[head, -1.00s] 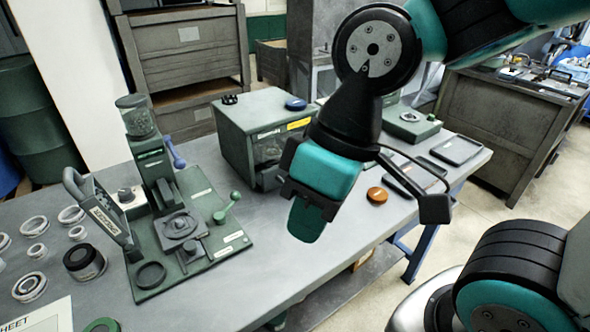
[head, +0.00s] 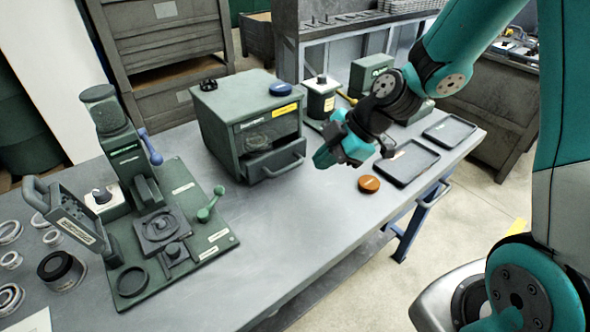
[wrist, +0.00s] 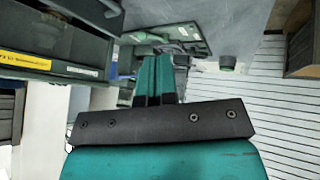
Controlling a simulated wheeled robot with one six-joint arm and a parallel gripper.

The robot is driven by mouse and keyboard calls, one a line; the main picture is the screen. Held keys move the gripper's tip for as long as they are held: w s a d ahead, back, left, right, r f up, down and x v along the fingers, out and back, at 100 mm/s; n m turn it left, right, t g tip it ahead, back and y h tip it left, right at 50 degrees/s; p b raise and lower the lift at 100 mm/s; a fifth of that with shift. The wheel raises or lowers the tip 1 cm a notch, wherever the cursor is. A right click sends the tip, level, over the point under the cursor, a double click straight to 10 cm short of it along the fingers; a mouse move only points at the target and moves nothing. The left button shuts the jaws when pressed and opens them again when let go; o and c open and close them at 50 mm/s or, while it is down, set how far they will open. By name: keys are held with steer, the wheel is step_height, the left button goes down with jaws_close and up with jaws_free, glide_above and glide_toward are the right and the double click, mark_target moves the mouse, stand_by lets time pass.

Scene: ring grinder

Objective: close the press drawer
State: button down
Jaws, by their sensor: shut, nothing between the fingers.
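The press (head: 245,115) is a dark green box with a yellow label and a dark front window, standing on the grey bench in the head view. My gripper (head: 322,157) is to the right of the drawer, above the bench, apart from the handle in this view. Its fingers are together and empty. In the wrist view the shut fingers (wrist: 156,78) point away, and the yellow-labelled front (wrist: 40,60) shows at left.
An orange-brown disc (head: 369,184) and dark trays (head: 408,165) lie right of my gripper. A green lever machine (head: 150,210) stands at left, with rings (head: 10,232) beside it. A black-yellow canister (head: 321,97) stands behind. The bench front is clear.

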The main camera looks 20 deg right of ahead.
steer(key=w+d+f+n+t, duration=0.1)
steer(key=w+d+f+n, duration=0.1)
steer(key=d+f, duration=0.2)
steer(key=p+x, duration=0.3)
steer(key=x, duration=0.7)
steer(key=shift+w+a+r, duration=0.1)
steer(key=shift+w+a, duration=0.15)
steer(key=shift+w+a+r+p, duration=0.2)
steer(key=shift+w+p, duration=0.2)
steer(key=shift+w, duration=0.2)
steer(key=shift+w+a+r+p, duration=0.2)
steer(key=shift+w+p, duration=0.2)
steer(key=shift+w, duration=0.25)
steer(key=shift+w+a, duration=0.15)
steer(key=shift+w, duration=0.55)
